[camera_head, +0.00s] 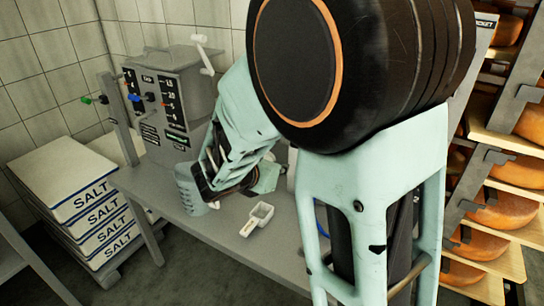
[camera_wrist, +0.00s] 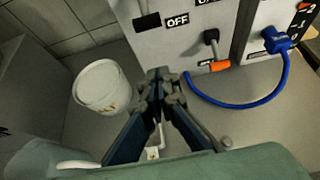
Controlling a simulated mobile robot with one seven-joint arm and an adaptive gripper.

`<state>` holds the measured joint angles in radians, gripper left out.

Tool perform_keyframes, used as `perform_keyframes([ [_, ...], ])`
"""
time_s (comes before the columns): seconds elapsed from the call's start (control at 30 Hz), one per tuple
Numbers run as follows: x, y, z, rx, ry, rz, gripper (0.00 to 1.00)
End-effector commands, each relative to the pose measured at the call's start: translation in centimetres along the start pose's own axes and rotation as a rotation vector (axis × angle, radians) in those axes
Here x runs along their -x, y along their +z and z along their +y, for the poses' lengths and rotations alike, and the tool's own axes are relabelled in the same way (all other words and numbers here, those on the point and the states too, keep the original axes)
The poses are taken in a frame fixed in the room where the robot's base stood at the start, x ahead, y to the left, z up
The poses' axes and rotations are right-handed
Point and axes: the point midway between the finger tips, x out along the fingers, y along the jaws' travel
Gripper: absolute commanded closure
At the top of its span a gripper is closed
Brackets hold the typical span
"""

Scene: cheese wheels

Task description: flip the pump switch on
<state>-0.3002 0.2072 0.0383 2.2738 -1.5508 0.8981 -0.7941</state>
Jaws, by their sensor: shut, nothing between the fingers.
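The grey control box (camera_head: 165,100) stands on the bench in the head view, with a dark labelled panel and small coloured knobs. In the wrist view its panel (camera_wrist: 185,45) fills the top. A black switch handle (camera_wrist: 147,22) is beside an OFF label (camera_wrist: 178,20), and part of another label shows at the top edge. I cannot read which switch is the pump's. My gripper (camera_wrist: 160,74) is shut and empty, its fingertips in front of and below the panel, apart from the switch handle.
A black lever with an orange part (camera_wrist: 219,66) and a blue plug with cable (camera_wrist: 277,40) are right of the fingertips. A white bucket (camera_wrist: 103,87) stands left. A white scoop (camera_head: 257,218) lies on the bench. Salt sacks (camera_head: 65,178) and cheese shelves (camera_head: 500,200) flank it.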

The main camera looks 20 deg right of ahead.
Motion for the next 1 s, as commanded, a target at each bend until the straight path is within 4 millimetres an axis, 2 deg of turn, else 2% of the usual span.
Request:
perform_keyframes([
  [0.1, -2.8, -0.3, -0.2, -0.002, -0.005, 0.001, 1.0],
  [0.33, -7.7, -0.3, -0.1, -0.002, -0.005, 0.001, 1.0],
  [0.37, -7.8, 0.2, -0.1, -0.003, -0.002, -0.001, 1.0],
  [0.4, -7.0, 1.4, 0.1, -0.006, 0.002, -0.003, 1.0],
  [0.6, -6.3, 3.3, 0.0, -0.003, 0.001, 0.0, 1.0],
  [1.0, -6.1, 3.8, 0.0, -0.002, 0.0, 0.0, 1.0],
])
